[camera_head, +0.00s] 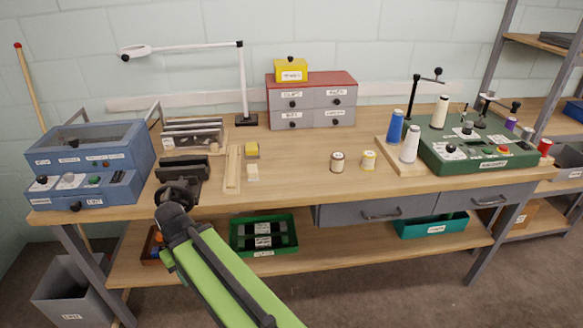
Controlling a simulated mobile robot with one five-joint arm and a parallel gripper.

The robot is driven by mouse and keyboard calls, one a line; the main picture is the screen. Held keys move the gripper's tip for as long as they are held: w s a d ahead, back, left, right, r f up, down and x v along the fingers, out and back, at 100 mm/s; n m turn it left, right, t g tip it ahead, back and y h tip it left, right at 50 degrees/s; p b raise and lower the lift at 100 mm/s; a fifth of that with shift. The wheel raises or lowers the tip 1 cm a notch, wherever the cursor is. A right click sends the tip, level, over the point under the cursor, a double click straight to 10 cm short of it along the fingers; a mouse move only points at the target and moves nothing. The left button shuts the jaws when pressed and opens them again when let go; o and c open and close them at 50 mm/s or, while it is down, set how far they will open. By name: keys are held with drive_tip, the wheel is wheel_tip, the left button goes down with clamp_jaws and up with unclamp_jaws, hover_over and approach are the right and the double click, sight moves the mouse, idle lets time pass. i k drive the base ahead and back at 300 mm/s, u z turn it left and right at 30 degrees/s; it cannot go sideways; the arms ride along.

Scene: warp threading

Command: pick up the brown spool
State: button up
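The brown spool (337,162) stands upright on the wooden workbench, right of the middle, with a pale band around it. A yellow-and-white spool (369,160) stands just to its right, with a small gap between them. My green arm reaches up from the bottom of the view. My dark gripper (181,178) is at the front left of the bench, well to the left of the brown spool and apart from it. Its fingers are foreshortened and dark, so their opening is unclear. I see nothing held in it.
A blue machine (90,160) stands at left. A green machine (478,148) and cone spools (410,144) stand at right. Drawers (312,102) stand behind. Bench around the brown spool is clear.

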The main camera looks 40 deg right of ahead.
sight(338, 158)
drive_tip(key=u, duration=0.65)
drive_tip(key=k, duration=1)
drive_tip(key=z, duration=0.75)
drive_tip(key=i, duration=1)
drive_tip(key=u, duration=0.15)
